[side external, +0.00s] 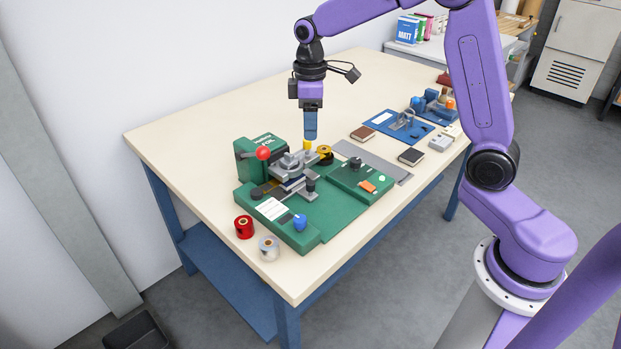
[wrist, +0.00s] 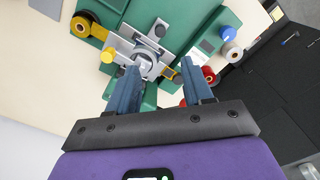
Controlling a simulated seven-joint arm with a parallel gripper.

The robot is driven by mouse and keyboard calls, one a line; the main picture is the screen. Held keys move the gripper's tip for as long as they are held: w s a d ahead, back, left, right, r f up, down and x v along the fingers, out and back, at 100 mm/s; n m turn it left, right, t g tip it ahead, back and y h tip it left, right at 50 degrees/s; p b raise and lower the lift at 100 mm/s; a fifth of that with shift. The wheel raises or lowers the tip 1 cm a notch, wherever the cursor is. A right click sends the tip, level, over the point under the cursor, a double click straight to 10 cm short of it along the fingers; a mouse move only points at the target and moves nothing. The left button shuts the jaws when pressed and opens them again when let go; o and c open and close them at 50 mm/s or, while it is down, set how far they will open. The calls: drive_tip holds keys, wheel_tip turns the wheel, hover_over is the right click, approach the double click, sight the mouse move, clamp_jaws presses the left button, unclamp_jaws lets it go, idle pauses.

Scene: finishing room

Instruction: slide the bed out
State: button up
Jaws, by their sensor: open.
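The green foil-press machine (side external: 258,147) stands on its green base (side external: 330,222) near the table's front left. A yellow knob (side external: 307,145) stands at the back of these parts. My gripper (side external: 310,138) points straight down above the yellow knob. In the wrist view my gripper (wrist: 159,67) has its fingers apart, with nothing visibly held. Whether a finger touches anything is unclear.
A red-ball lever (side external: 263,153) rises beside the press. Red (side external: 244,227) and silver (side external: 269,248) rolls stand at the table's front edge, and a yellow roll (side external: 325,154) is behind. A blue board (side external: 385,122) lies right. The table's far left is clear.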

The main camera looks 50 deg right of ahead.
sight(311, 183)
wheel_tip(311, 183, down, 16)
drive_tip(key=shift+f, duration=0.1)
idle(0.4)
drive_tip(key=shift+s, duration=0.1)
clamp_jaws()
